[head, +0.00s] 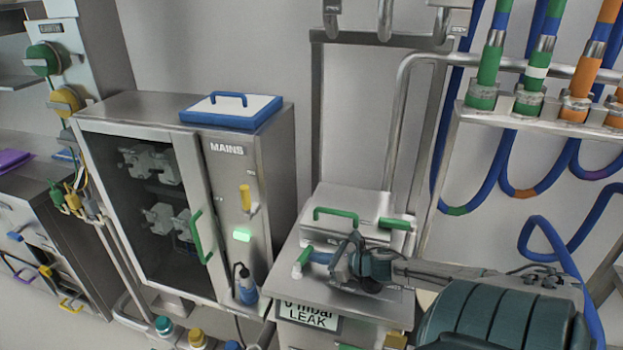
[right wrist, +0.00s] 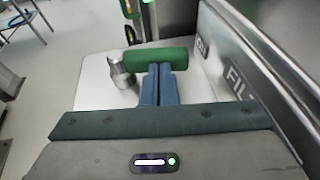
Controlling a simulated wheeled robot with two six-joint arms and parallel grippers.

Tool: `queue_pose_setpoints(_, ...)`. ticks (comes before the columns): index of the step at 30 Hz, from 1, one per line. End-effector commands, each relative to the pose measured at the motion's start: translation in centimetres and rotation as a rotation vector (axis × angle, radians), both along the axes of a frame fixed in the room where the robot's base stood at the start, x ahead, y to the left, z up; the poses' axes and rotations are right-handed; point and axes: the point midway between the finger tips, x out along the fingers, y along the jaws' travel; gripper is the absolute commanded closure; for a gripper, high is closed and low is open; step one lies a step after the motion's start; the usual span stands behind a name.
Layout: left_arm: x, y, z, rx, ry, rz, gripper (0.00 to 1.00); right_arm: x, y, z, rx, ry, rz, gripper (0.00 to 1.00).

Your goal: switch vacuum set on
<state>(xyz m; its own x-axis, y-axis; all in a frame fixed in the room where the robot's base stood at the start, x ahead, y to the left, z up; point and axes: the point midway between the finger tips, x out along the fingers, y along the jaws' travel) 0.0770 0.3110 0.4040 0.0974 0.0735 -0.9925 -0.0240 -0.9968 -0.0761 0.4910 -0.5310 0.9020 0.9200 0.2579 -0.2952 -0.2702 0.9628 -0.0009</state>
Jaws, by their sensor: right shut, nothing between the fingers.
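The vacuum set (head: 375,296) is a grey metal unit at the lower middle of the head view. Its front display (head: 312,315) reads "0 mbar LEAK". A green lever grip (head: 304,255) sits at its top left; it also shows in the right wrist view (right wrist: 160,56), lying crosswise beside a metal stub (right wrist: 120,70). My right gripper (head: 318,257) is shut and empty, with its blue fingertips (right wrist: 160,68) right at the grip. I cannot tell whether they touch it. The left gripper is not in view.
A raised metal box (head: 365,215) with a green handle (head: 335,214) stands on the unit's top. A cabinet marked MAINS (head: 228,149) stands to the left, with a blue-edged lid (head: 230,109) on it. Blue hoses (head: 490,195) hang at the right.

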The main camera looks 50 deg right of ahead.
Motion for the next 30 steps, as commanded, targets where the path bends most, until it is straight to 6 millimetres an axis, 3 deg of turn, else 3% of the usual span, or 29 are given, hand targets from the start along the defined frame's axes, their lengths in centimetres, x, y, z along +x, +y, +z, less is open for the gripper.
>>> queue_pose_setpoints(7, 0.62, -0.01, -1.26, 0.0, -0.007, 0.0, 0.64, 0.3, -0.05, -0.34, -0.001, 0.003, 0.061, 1.0)
queue_pose_setpoints(30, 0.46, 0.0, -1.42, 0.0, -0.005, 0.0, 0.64, 0.89, -0.25, -0.14, -0.001, 0.003, 0.061, 1.0)
